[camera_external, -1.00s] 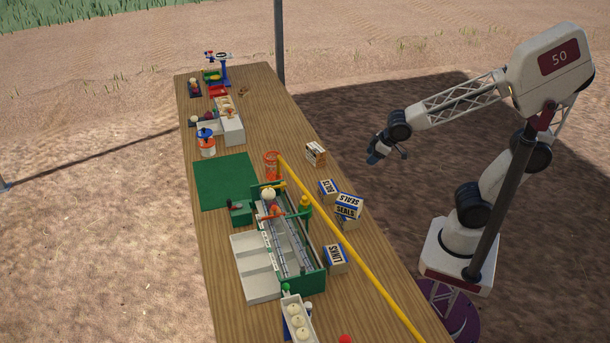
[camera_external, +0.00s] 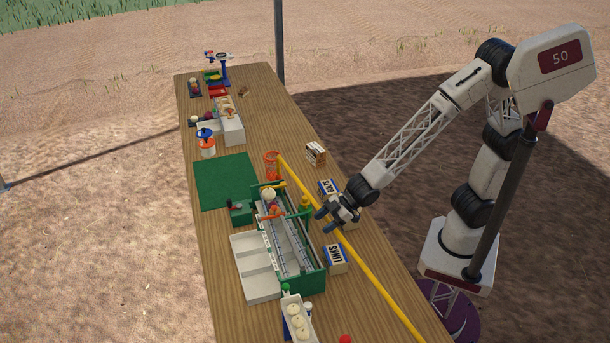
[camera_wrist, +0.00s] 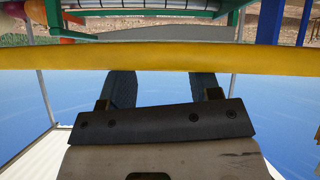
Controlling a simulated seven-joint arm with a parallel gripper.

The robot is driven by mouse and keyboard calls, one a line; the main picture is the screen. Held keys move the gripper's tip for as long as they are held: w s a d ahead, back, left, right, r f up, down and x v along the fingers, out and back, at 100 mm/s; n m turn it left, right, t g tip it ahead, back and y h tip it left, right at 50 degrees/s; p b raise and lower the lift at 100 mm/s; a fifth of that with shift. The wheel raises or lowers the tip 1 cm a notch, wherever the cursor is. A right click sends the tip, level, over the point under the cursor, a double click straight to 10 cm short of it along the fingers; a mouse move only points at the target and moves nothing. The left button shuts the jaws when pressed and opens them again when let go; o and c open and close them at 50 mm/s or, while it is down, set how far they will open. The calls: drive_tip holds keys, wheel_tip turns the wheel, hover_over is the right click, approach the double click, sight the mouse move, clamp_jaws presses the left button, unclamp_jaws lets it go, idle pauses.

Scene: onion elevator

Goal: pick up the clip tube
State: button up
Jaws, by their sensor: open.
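No thing is labelled as the clip tube. An orange, see-through upright cylinder (camera_external: 272,166) that may be it stands on the table beside the green mat, near the far end of a long yellow bar (camera_external: 345,240). My gripper (camera_external: 324,220) is open with nothing seen between its fingers, near the bar and right of the green-framed rack (camera_external: 310,283), well nearer the camera than the cylinder. In the wrist view the yellow bar (camera_wrist: 160,57) crosses in front of my gripper (camera_wrist: 163,82) and hides the fingertips; I cannot tell whether they touch.
A bolts box (camera_external: 328,188) and a links box (camera_external: 335,257) stand close to my gripper, which covers the seals boxes. A brown-and-white box (camera_external: 316,153) is farther back. The green mat (camera_external: 225,182) is mostly clear. White trays (camera_external: 255,268) lie left of the rack.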

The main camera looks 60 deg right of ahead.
sight(309, 304)
drive_tip(key=s+a+f+y, duration=0.1)
drive_tip(key=s+a+f, duration=0.2)
drive_tip(key=a, duration=0.2)
drive_tip(key=s+a+f+n+g+y, duration=0.1)
drive_tip(key=s+a+f+y, duration=0.1)
drive_tip(key=a, duration=0.4)
drive_tip(key=s+a+f+g+y, duration=0.1)
drive_tip(key=s+a+f, duration=0.3)
drive_tip(key=s+a, duration=0.1)
drive_tip(key=shift+a+f+n+y, duration=0.15)
drive_tip(key=shift+a+n+y, duration=0.25)
drive_tip(key=shift+a, duration=0.3)
drive_tip(key=shift+f, duration=0.1)
drive_tip(key=shift+x, duration=3.45)
drive_tip(key=shift+x, duration=2.5)
drive_tip(key=shift+c, duration=0.3)
